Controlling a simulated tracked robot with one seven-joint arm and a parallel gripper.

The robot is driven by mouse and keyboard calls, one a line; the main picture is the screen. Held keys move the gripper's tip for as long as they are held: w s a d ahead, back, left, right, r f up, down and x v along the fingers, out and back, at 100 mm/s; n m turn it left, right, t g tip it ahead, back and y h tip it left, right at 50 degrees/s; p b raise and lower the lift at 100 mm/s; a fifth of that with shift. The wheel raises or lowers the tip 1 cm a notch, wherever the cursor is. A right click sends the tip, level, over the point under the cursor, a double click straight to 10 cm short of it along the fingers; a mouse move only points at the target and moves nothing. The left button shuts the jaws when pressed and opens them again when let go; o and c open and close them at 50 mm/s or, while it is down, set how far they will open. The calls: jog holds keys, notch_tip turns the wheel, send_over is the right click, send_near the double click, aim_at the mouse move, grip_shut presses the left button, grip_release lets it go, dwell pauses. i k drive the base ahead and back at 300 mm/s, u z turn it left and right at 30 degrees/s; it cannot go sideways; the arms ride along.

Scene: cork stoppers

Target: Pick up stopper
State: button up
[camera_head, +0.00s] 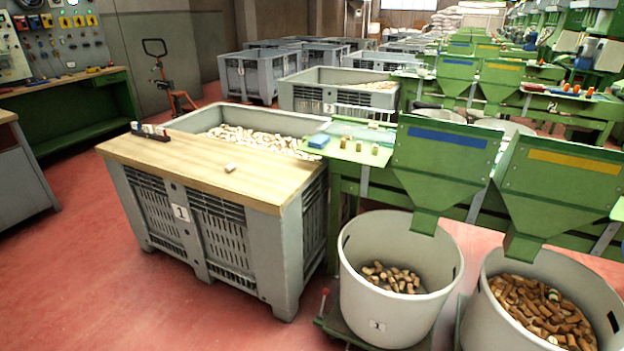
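A single pale stopper (230,168) lies on the wooden board (190,172) that covers the front part of a grey crate marked 1. It sits near the middle of the board, apart from other things. Several small stoppers (374,149) also stand on the green machine ledge to the right. Many loose pale stoppers (262,139) fill the crate behind the board. Brown stoppers (392,278) lie in the bottom of a grey tub, and more brown stoppers (540,312) fill the tub at the lower right. My gripper is not in view.
The grey crate (240,250) stands on the red floor (90,270), which is clear at the left. A dark rack with small items (150,131) sits at the board's back left edge. A grey tub (350,260) and green hoppers (440,160) crowd the right side.

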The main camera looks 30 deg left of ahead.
aim_at(231, 166)
jog(key=z, duration=1.25)
jog(key=i, duration=0.1)
jog(key=u, duration=2.95)
jog(key=k, duration=0.6)
jog(key=u, duration=0.2)
jog(key=i, duration=0.85)
jog(key=u, duration=0.7)
jog(key=i, duration=1)
jog(key=u, duration=0.3)
